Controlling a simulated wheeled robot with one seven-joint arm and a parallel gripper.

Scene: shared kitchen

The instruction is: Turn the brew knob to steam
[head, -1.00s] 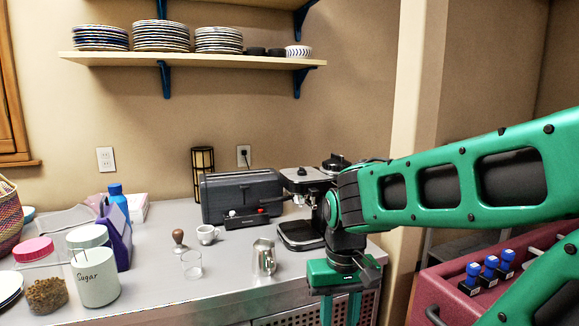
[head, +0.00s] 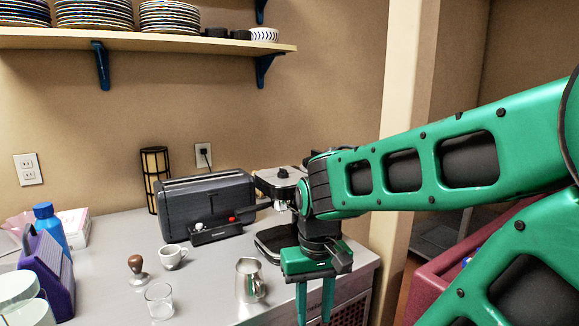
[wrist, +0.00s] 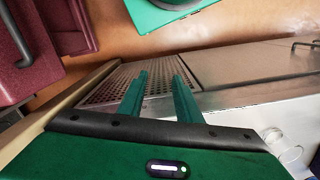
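The espresso machine (head: 278,181) stands at the right end of the counter, left of my arm. Its drip tray (head: 271,240) shows below; my wrist and arm hide its right side. I cannot make out the brew knob in either view. My gripper (head: 314,314) points down in front of the machine, beyond the counter's front edge, with nothing between its fingers. In the wrist view its two fingers (wrist: 160,80) are apart, over a perforated panel on the counter's front. The gripper touches nothing that I can see.
A steel milk jug (head: 249,280), a glass (head: 160,301), a white cup (head: 172,257) and a tamper (head: 137,269) stand left of the gripper. A dark toaster (head: 205,199) is behind them. A maroon cart (head: 431,270) stands right of the counter.

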